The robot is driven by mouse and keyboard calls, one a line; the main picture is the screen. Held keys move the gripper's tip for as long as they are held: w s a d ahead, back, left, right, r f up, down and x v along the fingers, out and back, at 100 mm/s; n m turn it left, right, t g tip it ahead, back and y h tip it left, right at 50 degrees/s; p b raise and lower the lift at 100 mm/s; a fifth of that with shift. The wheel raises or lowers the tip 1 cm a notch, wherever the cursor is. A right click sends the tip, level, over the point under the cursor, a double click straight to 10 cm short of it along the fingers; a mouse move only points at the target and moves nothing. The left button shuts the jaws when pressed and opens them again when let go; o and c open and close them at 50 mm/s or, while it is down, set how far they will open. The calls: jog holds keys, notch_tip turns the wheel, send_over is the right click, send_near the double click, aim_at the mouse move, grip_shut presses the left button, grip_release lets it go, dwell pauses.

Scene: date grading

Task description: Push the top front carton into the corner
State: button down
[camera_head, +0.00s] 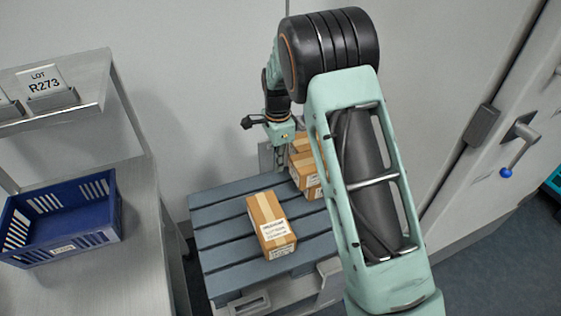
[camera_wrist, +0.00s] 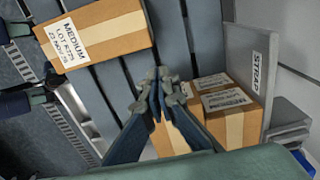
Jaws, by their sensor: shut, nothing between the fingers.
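Brown cartons with pale tape stand on a slatted grey-blue pallet (camera_head: 222,235). A stack of cartons (camera_head: 302,173) at the pallet's far right is partly hidden by my arm; the wrist view shows its labelled tops (camera_wrist: 228,99). I cannot tell for sure which is the top front carton. A single carton (camera_head: 270,222) lies apart nearer the front, also at the upper left of the wrist view (camera_wrist: 95,34), labelled MEDIUM LOT R273. My gripper (camera_head: 280,166) points down beside the stack. Its fingers (camera_wrist: 161,88) are shut and empty; contact with the stack is unclear.
A grey upright panel marked STRAP (camera_wrist: 258,62) stands close beside the stack. A blue crate (camera_head: 62,238) sits on the metal bench (camera_head: 120,262) at left. A wall is behind the pallet, and a door with a handle (camera_head: 518,145) is at right. The pallet's left slats are bare.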

jog(key=w+d+f, duration=0.1)
jog(key=d+f, duration=0.2)
jog(key=f, duration=0.4)
jog(key=shift+w+d, duration=0.35)
jog(key=d, duration=0.1)
jog(key=w+d, duration=0.1)
jog(key=d, duration=0.2)
jog(key=shift+w+b, duration=0.3)
jog(key=shift+b, duration=0.1)
jog(key=shift+a+r, duration=0.1)
jog(key=shift+a, duration=0.05)
jog(key=shift+s, duration=0.1)
